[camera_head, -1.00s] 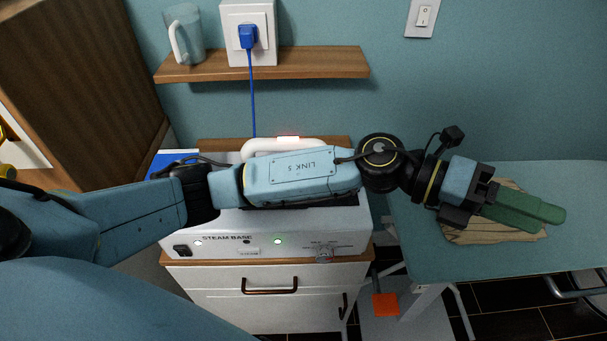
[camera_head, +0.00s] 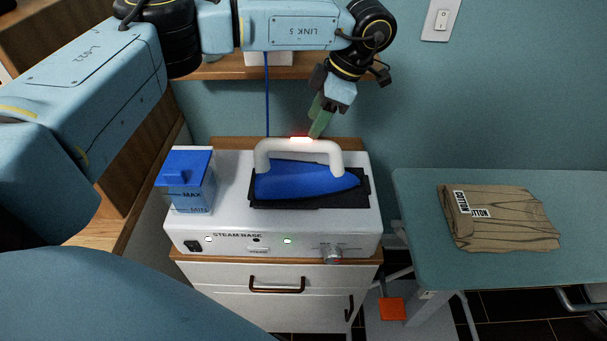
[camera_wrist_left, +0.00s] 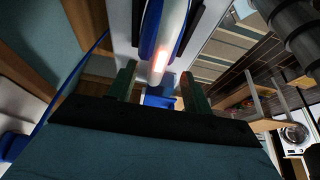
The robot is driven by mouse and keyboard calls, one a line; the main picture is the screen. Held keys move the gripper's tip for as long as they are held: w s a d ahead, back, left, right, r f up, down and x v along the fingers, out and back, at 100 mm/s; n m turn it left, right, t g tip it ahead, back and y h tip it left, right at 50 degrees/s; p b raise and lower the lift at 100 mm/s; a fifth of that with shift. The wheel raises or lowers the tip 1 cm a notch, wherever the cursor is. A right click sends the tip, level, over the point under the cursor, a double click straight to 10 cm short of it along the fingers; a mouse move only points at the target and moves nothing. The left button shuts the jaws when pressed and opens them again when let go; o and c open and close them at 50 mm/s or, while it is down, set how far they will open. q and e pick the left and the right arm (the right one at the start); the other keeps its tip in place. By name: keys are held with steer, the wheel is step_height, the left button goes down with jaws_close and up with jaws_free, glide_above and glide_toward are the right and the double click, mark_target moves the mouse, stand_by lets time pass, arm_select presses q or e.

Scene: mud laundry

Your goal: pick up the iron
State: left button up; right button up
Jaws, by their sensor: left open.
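The iron (camera_head: 305,182) has a blue body and a white arched handle (camera_head: 298,147), and rests on the dark pad of the white steam base (camera_head: 225,220). A red-white light glows on top of the handle. My left gripper (camera_head: 317,120) has green fingers pointing down, just behind and above the handle in the head view. In the left wrist view its two fingers (camera_wrist_left: 158,82) are apart, and the white handle (camera_wrist_left: 172,42) with its glow lies ahead between them. I cannot tell whether they touch it. My right gripper is not in view.
A blue-lidded water tank (camera_head: 187,180) stands at the base's left end. An ironing board (camera_head: 430,265) with a folded tan shirt (camera_head: 500,225) is at the right. A wooden shelf (camera_head: 225,72) is on the wall above. A blue cord (camera_head: 267,110) hangs behind the base.

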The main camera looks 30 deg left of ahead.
mark_target(300, 152)
arm_select(q)
steer(key=p+x, duration=0.1)
steer(key=x, duration=0.9)
steer(key=shift+d, duration=0.15)
steer(key=shift+f, duration=0.1)
steer(key=shift+f, duration=0.25)
steer(key=shift+c, duration=0.3)
jaws_close()
steer(key=shift+w+r, duration=0.1)
steer(key=shift+r, duration=0.15)
